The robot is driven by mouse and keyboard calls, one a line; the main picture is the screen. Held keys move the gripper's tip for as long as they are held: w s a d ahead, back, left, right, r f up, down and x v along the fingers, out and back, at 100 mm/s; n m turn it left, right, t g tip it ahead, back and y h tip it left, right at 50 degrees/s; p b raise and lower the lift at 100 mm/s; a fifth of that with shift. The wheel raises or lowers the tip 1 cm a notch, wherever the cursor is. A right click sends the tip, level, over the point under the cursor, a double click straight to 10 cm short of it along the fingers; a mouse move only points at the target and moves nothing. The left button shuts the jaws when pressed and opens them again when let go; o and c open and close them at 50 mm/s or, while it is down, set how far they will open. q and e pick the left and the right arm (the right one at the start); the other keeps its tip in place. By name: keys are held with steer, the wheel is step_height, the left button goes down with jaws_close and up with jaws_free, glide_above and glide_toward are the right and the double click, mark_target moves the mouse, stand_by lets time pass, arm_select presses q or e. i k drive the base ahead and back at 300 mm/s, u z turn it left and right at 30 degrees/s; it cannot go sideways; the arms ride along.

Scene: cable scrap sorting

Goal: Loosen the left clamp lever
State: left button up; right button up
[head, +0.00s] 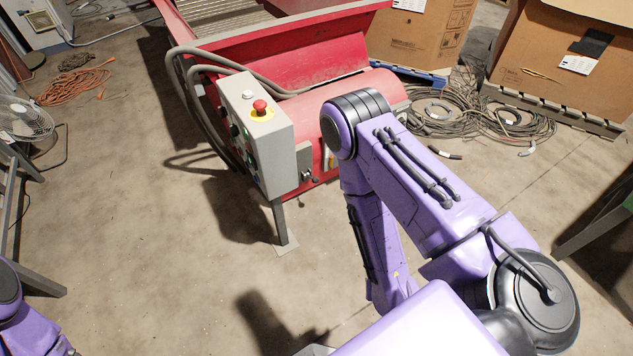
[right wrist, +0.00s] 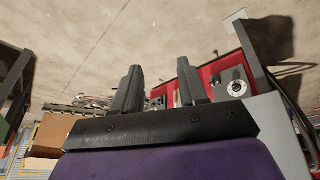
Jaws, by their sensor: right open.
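The red machine (head: 300,70) stands ahead with a grey control box (head: 262,140) on a post. A small dark lever-like fitting (head: 307,175) shows at the box's right side; I cannot tell whether it is the left clamp lever. In the right wrist view the red machine (right wrist: 216,67) lies beyond the fingers, with a grey plate bearing a round metal part (right wrist: 236,88). My right gripper (right wrist: 159,65) is open and empty, its fingers apart from the machine. In the head view it is hidden or out of frame. My left gripper is outside both views.
A red stop button (head: 260,107) sits on the box. Thick grey hoses loop beside the machine. Coiled cables (head: 470,112) and cardboard boxes (head: 422,42) lie at the back right. A fan (head: 25,120) stands at the left. The floor left of the post is clear.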

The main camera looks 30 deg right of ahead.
mark_target(315, 180)
steer(key=z, duration=0.4)
steer(key=i, duration=0.9)
steer(key=u, duration=0.25)
